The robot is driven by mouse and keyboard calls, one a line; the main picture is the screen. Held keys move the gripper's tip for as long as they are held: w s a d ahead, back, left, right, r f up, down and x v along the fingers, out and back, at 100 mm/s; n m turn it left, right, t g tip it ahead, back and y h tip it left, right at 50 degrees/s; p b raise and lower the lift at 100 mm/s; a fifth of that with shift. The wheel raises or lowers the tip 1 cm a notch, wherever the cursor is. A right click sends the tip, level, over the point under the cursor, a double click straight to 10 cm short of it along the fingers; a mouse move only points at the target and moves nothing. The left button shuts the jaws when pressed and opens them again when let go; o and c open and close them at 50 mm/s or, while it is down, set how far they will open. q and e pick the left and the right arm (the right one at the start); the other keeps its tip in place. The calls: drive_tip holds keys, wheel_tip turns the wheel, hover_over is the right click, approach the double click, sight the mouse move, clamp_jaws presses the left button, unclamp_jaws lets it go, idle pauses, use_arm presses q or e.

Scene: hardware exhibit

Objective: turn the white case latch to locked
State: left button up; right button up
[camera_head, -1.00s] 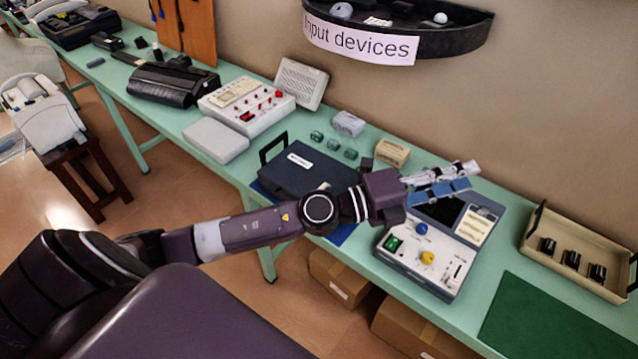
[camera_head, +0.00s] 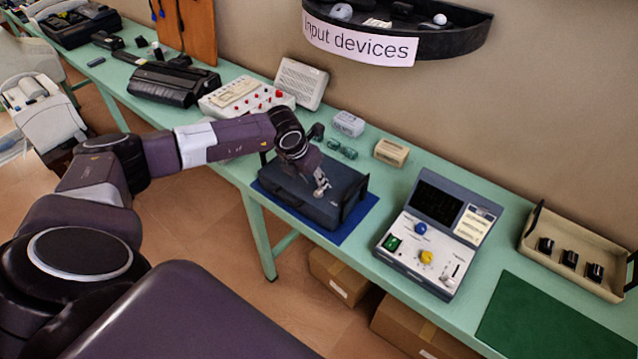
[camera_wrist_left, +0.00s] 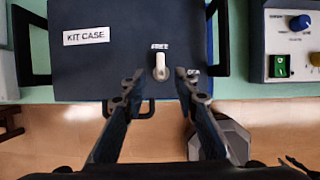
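The dark blue kit case (camera_head: 283,184) lies closed on a blue mat (camera_head: 345,237) on the bench. It also shows in the left wrist view (camera_wrist_left: 110,70), with a KIT CASE label. The white latch (camera_wrist_left: 161,67) stands upright on its lid, pointing at the word FREE; a second word to its right is partly hidden by a finger. My left gripper (camera_head: 321,187) is over the case. In the left wrist view it (camera_wrist_left: 158,78) is open, one finger on each side of the latch, apart from it. My right gripper is in no view.
A console with blue and yellow knobs (camera_head: 408,258) stands right of the case. Small green items (camera_head: 341,149) and a beige box (camera_head: 391,152) sit behind it. A beige tray (camera_head: 585,281) and a green mat (camera_head: 550,322) are farther right. The case has black side handles.

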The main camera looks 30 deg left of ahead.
use_arm(q)
drive_tip(key=shift+p+x, duration=0.55)
drive_tip(key=shift+x, duration=1.95)
clamp_jaws()
